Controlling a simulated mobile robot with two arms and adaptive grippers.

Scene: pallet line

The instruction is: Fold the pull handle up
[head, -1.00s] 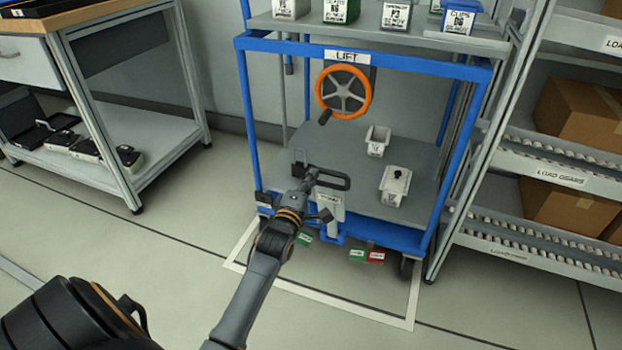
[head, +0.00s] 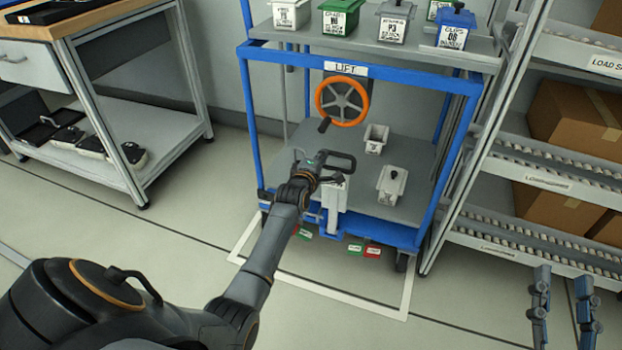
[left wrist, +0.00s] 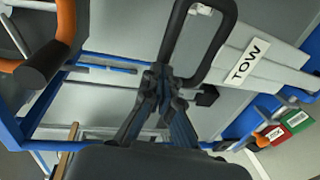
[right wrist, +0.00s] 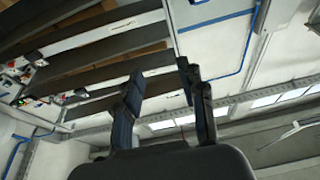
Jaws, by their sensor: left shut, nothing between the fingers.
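The pull handle is a dark rectangular loop (head: 341,160) at the top of the pale tow bar (head: 334,194), at the front of the blue lift cart. The bar stands roughly upright there. The left wrist view shows the loop (left wrist: 228,42) large, beside the bar with the TOW label (left wrist: 247,62). My left gripper (head: 309,170) is at the loop's left end; in its wrist view its fingertips (left wrist: 163,82) are together by the loop's lower end, nothing between them. Contact is unclear. My right gripper (head: 562,275) is open and empty at the lower right, away from the cart.
The lift cart (head: 360,229) carries an orange handwheel (head: 343,101) and two pale bins on its lower deck. Labelled bins stand on the shelf above. A roller rack (head: 530,180) is at right, a workbench (head: 120,95) at left. Floor in front is clear.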

